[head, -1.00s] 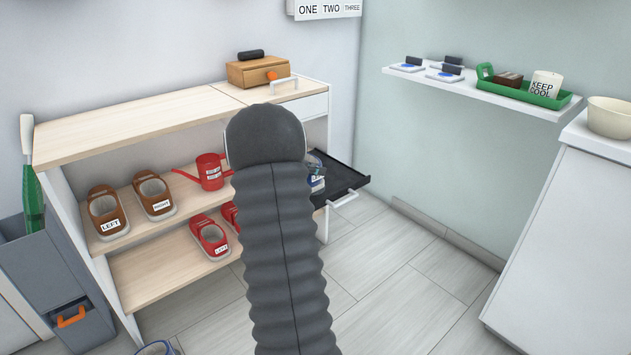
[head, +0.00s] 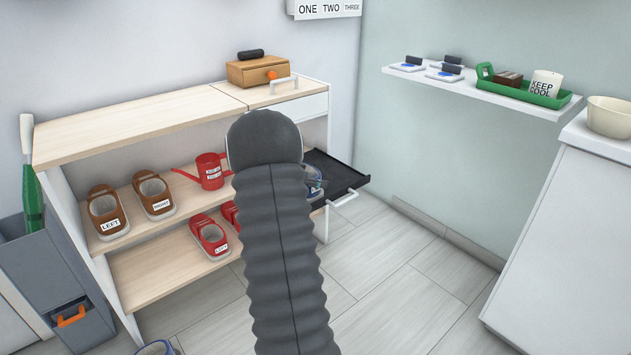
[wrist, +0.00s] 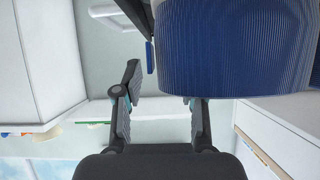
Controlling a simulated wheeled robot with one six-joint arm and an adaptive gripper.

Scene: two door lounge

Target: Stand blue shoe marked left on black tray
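A blue ribbed shoe (wrist: 240,45) fills the upper right of the wrist view, very close. My gripper (wrist: 163,90) has its fingers spread apart. A gap shows between the left finger and the shoe, and the shoe hides the right fingertip. In the head view, my arm covers most of the gripper. Part of the blue and white shoe (head: 316,184) shows beside my arm, over the black tray (head: 338,174). Its label cannot be read, and whether it rests on the tray is hidden. Another blue shoe (head: 155,348) is cut off at the bottom edge, on the floor.
The shelf unit (head: 130,122) holds brown shoes (head: 154,195), red shoes (head: 210,238) and a red can (head: 210,171). A grey bin (head: 45,275) stands at left. A white cabinet (head: 570,240) stands at right. The floor between is clear.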

